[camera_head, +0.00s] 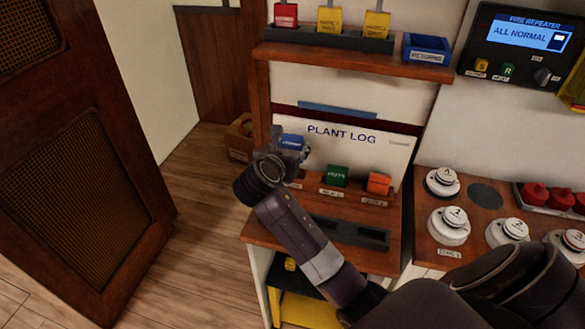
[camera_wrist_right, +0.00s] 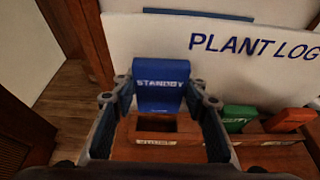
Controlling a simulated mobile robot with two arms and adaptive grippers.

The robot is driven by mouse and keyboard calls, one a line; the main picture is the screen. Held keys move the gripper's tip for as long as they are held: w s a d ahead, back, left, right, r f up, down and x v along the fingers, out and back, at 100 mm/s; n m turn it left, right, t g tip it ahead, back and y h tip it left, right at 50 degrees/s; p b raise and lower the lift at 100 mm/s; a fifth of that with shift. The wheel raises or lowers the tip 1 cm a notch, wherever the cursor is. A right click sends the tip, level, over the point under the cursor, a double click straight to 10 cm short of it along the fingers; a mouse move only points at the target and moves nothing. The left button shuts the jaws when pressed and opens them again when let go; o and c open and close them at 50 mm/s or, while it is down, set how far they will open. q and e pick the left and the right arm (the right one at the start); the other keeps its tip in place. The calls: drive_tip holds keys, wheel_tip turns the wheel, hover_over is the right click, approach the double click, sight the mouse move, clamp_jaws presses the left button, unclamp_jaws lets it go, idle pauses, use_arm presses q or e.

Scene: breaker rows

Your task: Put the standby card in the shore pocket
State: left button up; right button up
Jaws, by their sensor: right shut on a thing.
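The standby card (camera_wrist_right: 160,85) is blue with white lettering and stands upright between the fingers of my right gripper (camera_wrist_right: 163,98), which is shut on it. In the head view the card (camera_head: 291,142) shows in front of the plant log board, with my right gripper (camera_head: 287,152) at it. A wooden pocket block (camera_wrist_right: 156,138) with a dark open slot is just below and on the near side of the card in the wrist view; its label is too small to read. I cannot tell which pocket is the shore pocket. My left gripper is not in view.
A green card (camera_head: 336,176) and an orange card (camera_head: 378,184) stand in pockets to the right. A dark slotted tray (camera_head: 372,237) lies nearer the shelf front. Above are a card rack (camera_head: 345,40) and a blue bin (camera_head: 426,48).

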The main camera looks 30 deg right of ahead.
wheel_tip(320, 180, down, 4)
drive_tip(key=shift+r, duration=0.2)
drive_tip(key=shift+f, duration=0.2)
wheel_tip(320, 180, down, 4)
drive_tip(key=shift+r, duration=0.2)
drive_tip(key=shift+f, duration=0.15)
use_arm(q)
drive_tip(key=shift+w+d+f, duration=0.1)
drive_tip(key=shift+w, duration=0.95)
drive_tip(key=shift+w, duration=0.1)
use_arm(e)
drive_tip(key=o, duration=0.7)
drive_tip(key=shift+f, duration=0.15)
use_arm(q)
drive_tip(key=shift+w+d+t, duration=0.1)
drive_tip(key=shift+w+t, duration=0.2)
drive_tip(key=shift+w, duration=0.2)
use_arm(e)
drive_tip(key=o, duration=0.5)
drive_tip(key=shift+c, duration=0.2)
